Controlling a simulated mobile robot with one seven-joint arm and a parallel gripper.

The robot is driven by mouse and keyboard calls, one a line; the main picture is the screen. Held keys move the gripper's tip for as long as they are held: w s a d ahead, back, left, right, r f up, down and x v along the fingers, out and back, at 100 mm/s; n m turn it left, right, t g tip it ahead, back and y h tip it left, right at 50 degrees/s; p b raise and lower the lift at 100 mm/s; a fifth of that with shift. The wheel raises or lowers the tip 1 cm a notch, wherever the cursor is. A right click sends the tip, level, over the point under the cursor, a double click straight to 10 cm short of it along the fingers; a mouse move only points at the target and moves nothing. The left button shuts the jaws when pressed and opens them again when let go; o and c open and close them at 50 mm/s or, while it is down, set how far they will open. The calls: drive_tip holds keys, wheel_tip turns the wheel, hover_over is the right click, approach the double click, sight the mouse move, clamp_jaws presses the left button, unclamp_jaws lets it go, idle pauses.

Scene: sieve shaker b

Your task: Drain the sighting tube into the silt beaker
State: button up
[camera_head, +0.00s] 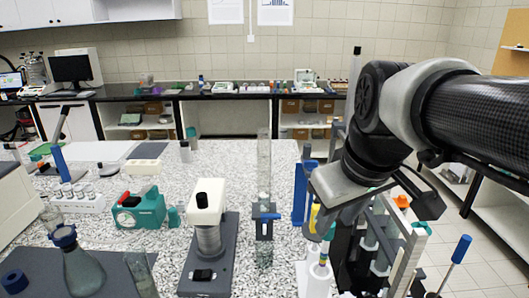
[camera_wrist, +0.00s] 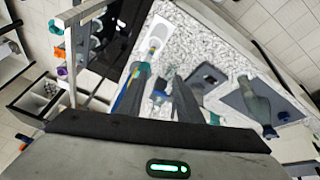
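A white and grey device with a black knob (camera_head: 208,230) stands left of the tube. A stoppered flask (camera_head: 82,268), a teal device (camera_head: 138,210) and a vial rack (camera_head: 76,200) are farther left.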

drive_tip(key=w+a+f+n+g+y+b, duration=0.1)
drive_tip(key=w+a+n+g+y+b, duration=0.15)
drive_tip(key=w+n, duration=0.85)
drive_tip(key=n+y, duration=0.2)
drive_tip(key=n, duration=0.1)
approach(270, 214)
drive_tip(key=b+x, duration=0.1)
drive_tip(key=x, duration=0.7)
drive_tip(key=shift+r, duration=0.1)
clamp_jaws()
